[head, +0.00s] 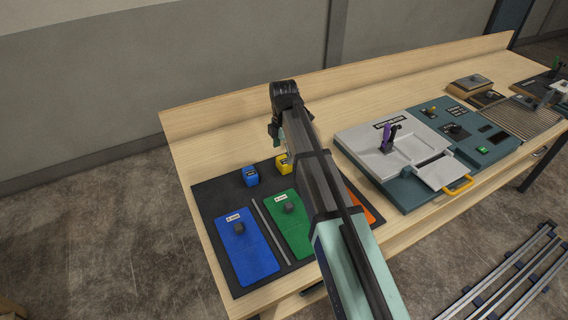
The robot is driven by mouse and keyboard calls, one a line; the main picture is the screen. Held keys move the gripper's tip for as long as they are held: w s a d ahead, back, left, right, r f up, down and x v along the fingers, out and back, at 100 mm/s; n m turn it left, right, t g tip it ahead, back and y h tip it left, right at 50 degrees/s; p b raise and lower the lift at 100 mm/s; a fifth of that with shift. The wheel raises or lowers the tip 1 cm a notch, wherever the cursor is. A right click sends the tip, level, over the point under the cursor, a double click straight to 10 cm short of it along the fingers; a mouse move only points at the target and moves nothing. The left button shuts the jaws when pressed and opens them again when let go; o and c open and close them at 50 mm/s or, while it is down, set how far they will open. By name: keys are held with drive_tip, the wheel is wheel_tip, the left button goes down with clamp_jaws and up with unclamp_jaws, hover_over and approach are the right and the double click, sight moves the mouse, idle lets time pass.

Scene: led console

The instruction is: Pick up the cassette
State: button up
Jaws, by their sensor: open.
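No thing in the head view is plainly marked as the cassette, and I cannot tell which one it is. Candidates are flat panels with grey knobs: a blue panel (246,246), a green panel (290,225) and an orange panel (367,208), partly hidden by my arm. They lie on a dark mat (210,200). A small blue block (251,176) and a yellow block (283,161) sit at the mat's back. My gripper (274,132) is open and looks empty, above the table behind the blocks. Its fingertips are small and dark here.
A grey and teal console (360,145) with a purple-handled part (388,138) and a yellow handle (458,186) stands right of my arm. More devices (471,82) stand at the far right. Bare wood (215,135) lies behind the mat, before a raised back edge.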

sight(284, 160)
drive_tip(key=shift+d+f+p, duration=0.1)
drive_tip(key=shift+f+p, duration=0.75)
drive_tip(key=shift+f, duration=1.4)
drive_tip(key=shift+s, duration=0.1)
drive_tip(key=c, duration=1.3)
